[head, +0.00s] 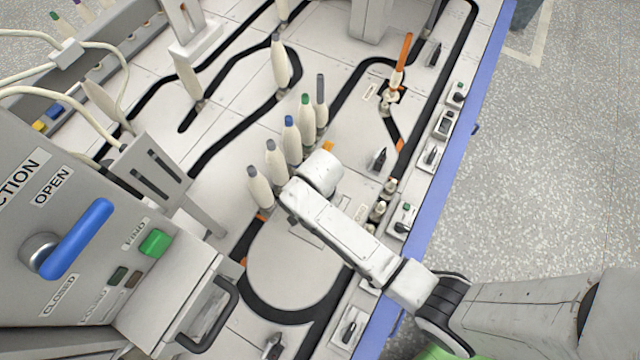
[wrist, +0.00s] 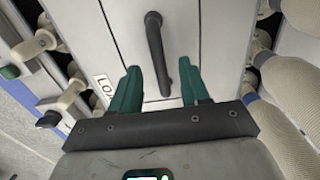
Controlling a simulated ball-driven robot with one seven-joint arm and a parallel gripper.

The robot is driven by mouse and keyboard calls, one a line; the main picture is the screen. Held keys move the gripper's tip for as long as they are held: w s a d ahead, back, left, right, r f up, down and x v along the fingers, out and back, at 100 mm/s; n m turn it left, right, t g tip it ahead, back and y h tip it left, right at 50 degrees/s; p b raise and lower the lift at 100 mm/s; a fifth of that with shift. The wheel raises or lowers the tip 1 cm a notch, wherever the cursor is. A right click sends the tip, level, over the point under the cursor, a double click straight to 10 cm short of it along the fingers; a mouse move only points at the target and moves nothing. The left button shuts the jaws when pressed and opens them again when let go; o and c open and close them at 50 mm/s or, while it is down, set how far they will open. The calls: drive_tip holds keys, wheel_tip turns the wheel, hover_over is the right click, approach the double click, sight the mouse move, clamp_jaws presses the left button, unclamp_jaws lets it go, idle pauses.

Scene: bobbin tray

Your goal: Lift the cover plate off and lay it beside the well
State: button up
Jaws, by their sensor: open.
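In the wrist view, a pale flat plate, which looks like the cover plate (wrist: 205,25), fills the middle below my gripper. A black bar handle (wrist: 154,45) stands on it, and a partly hidden label beginning "LO" sits at its left. My gripper (wrist: 161,72) is open, with one green finger on each side of the handle's near end. Neither finger visibly touches the handle, and the height gap is hard to tell. In the head view my arm hides the gripper and most of the plate. The well is not visible.
Cream bobbins with coloured tips (head: 290,140) stand in a row close to the arm's end; some show at the wrist view's right (wrist: 290,90). Small fittings (wrist: 75,95) line the left there. A round pale area (head: 290,270) lies clear in front. A control box (head: 110,250) stands left.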

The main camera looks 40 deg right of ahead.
drive_tip(key=shift+f, duration=0.65)
drive_tip(key=shift+c, duration=0.2)
drive_tip(key=shift+r, duration=0.1)
clamp_jaws()
